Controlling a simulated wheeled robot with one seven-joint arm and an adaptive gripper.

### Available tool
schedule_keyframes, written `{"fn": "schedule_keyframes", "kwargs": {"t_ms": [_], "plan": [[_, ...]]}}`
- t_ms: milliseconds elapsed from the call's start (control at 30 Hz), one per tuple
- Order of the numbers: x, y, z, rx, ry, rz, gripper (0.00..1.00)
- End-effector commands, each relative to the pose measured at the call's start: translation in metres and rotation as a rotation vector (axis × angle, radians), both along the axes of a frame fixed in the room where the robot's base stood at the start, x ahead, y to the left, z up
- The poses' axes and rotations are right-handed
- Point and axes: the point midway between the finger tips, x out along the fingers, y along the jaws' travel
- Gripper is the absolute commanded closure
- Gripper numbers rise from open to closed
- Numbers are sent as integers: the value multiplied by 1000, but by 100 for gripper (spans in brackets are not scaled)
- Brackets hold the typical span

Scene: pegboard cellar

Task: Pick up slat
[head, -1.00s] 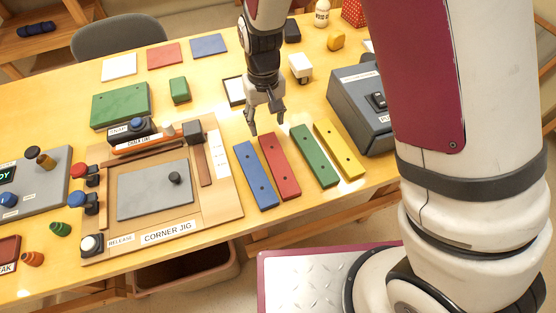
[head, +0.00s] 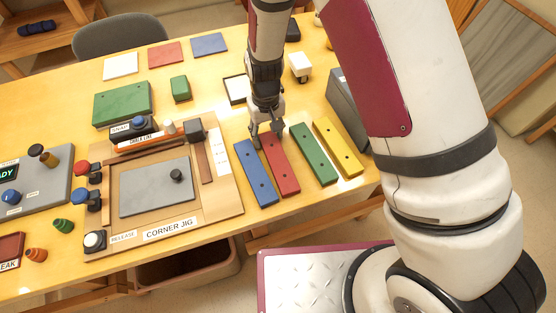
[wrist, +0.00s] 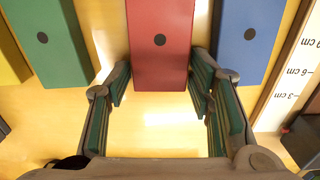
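Four coloured slats with dark holes lie side by side on the table: blue (head: 256,176), red (head: 282,166), green (head: 315,156) and yellow (head: 338,148). My gripper (head: 265,141) points down at the far end of the red slat. In the wrist view its fingers (wrist: 160,85) are spread, with the near end of the red slat (wrist: 160,20) between or just ahead of the tips. Nothing is held. The blue slat (wrist: 248,40) is close beside the right finger there; the green slat (wrist: 48,40) is left of the other. Contact cannot be told.
The corner jig (head: 218,205) stands left of the slats, with a grey plate (head: 150,187) on it. A white-topped tray (head: 236,90) and a small white block (head: 300,67) lie behind.

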Motion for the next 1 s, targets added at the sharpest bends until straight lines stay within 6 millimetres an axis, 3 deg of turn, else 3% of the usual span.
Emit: {"fn": "schedule_keyframes", "kwargs": {"t_ms": [33, 133, 567, 867, 1000], "plan": [[0, 0, 0, 0, 0, 0, 69], [0, 0, 0, 0, 0, 0, 89], [1, 0, 6, 1, -2, 1, 89], [1, 0, 38, 2, -4, 1, 89], [-31, -12, 39, -1, 3, 0, 89]]}}
